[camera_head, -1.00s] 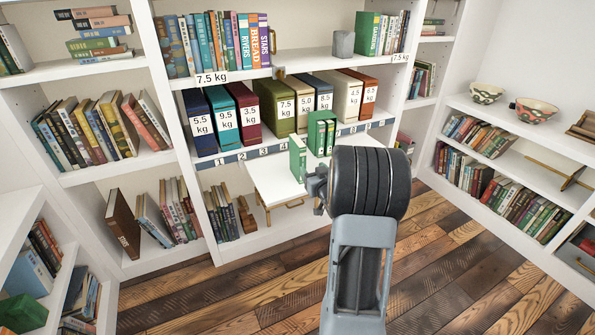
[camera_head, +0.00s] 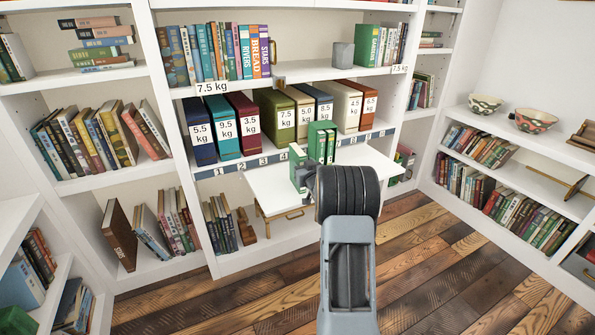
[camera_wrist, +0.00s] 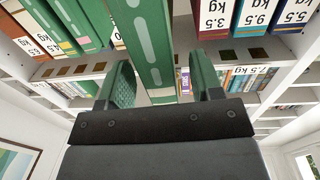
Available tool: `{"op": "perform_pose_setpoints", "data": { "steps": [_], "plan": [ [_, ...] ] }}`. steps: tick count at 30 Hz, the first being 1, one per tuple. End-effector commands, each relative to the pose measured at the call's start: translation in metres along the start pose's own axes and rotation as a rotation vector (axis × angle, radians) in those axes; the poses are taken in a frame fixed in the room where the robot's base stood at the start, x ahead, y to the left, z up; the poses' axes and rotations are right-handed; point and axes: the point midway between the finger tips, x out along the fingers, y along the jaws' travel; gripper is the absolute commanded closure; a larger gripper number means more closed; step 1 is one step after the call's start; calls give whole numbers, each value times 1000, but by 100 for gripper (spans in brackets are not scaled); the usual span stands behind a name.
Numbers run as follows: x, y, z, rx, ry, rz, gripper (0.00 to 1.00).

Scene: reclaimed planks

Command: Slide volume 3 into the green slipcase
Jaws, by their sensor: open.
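A single green book (camera_head: 299,166), its number not readable, stands upright on the white pull-out board (camera_head: 270,189). It also shows in the wrist view (camera_wrist: 146,35), running between my two fingers. To its right stands a green slipcase with green volumes (camera_head: 321,141); they also show in the wrist view (camera_wrist: 78,18). I cannot tell the case from the volumes clearly. My gripper (camera_wrist: 163,85) is open, one green-padded finger on each side of the book, with gaps visible. In the head view my wrist hides the fingers and the lower part of the book.
Behind the board, a shelf holds coloured boxes with weight labels, such as a teal one (camera_head: 223,128) and a red one (camera_head: 244,122). A numbered strip (camera_head: 258,160) runs along its front edge. The board's left part is clear. Bookshelves flank both sides.

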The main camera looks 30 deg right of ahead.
Motion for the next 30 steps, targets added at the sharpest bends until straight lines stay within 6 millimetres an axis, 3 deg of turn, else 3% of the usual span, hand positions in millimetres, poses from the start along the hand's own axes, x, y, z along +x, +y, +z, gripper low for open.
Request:
{"op": "perform_pose_setpoints", "data": {
  "steps": [6, 15, 30],
  "plan": [
    [21, 0, 1, 0, -1, -1, 40],
    [23, 0, 0, 0, -1, 0, 40],
    [23, 0, 0, 0, -1, 0, 88]
  ]
}}
